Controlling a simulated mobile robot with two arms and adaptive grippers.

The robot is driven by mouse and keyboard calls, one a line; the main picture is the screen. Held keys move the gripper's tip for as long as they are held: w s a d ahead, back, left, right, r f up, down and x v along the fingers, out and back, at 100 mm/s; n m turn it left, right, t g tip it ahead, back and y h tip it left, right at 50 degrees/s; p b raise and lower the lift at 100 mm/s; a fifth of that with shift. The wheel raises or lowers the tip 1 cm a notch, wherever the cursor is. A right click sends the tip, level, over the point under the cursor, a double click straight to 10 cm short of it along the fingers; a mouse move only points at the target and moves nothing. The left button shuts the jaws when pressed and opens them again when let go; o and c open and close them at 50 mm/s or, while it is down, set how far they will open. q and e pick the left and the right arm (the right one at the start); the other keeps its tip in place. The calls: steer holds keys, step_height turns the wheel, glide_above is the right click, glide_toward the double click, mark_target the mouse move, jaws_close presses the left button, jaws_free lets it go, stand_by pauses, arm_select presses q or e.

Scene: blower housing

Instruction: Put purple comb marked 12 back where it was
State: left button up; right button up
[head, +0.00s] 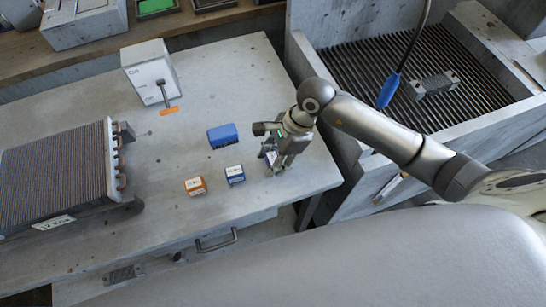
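A small purple piece with a pale face (270,157) shows at the right part of the grey bench, partly hidden by my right gripper (277,171). Its marking is too small to read. My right gripper points down right at it, low over the bench; I cannot tell whether its fingers are closed on it or only beside it. A blue labelled block (235,174) and an orange labelled block (195,186) stand to its left. A blue ridged piece (223,135) lies behind them. My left gripper is not in view.
A finned coil (55,175) fills the bench's left side. A grey box (150,72) with a lever stands at the back, an orange strip (169,111) before it. A slatted bay (420,85) with a hanging blue-ended cable (388,92) is at right. The bench's middle is mostly clear.

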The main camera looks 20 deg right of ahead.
steer(key=o, duration=0.4)
steer(key=shift+o, duration=0.2)
steer(key=shift+r+p, duration=0.25)
steer(key=shift+p, duration=0.1)
steer(key=b+v, duration=0.3)
steer(key=v, duration=0.8)
steer(key=shift+d+r, duration=0.15)
steer(key=shift+r, duration=0.25)
